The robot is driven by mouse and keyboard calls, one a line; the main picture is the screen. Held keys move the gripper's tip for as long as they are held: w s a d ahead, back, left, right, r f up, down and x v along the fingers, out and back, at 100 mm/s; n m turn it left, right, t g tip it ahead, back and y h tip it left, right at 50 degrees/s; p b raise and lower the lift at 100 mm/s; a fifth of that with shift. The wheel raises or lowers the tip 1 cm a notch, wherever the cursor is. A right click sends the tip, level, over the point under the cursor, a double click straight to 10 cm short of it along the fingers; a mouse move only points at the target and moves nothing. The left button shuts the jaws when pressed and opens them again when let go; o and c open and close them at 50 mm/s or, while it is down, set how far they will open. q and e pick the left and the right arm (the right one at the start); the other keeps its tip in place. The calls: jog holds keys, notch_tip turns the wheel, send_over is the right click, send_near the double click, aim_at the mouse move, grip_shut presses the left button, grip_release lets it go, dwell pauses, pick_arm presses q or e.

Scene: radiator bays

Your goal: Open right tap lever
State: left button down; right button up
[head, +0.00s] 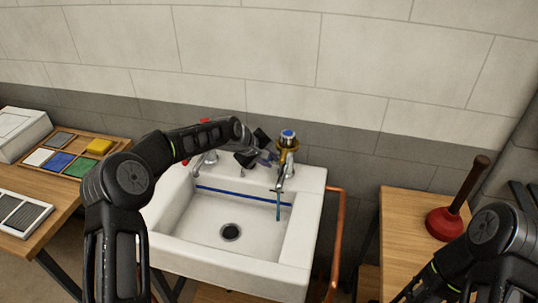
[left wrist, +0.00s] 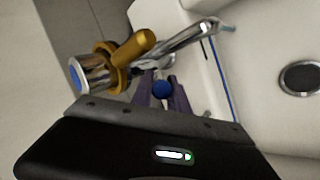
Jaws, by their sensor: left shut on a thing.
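The right tap (head: 287,150) stands at the back right of the white sink (head: 308,225). It has a chrome body, a blue-marked cap and a gold collar. The left wrist view shows its blue cap (left wrist: 77,75), gold part (left wrist: 133,48) and chrome spout (left wrist: 185,42). My left gripper (head: 266,157) is beside the tap, on its left. Its purple fingers (left wrist: 162,95) are shut on the lever, whose blue ball end (left wrist: 162,89) shows between them. A thin blue-green strand (head: 278,207) hangs below the spout; it looks like water. My right gripper is out of view.
The left tap (head: 205,160) is partly behind my left arm. A copper pipe (head: 338,235) runs down the sink's right side. A red plunger (head: 445,222) stands on the right wooden table (head: 405,225). A tray of coloured blocks (head: 72,153) lies at left.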

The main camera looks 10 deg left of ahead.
pick_arm(q)
jog(key=shift+w+r, duration=0.15)
dwell(0.3)
jog(key=c, duration=1.3)
grip_release()
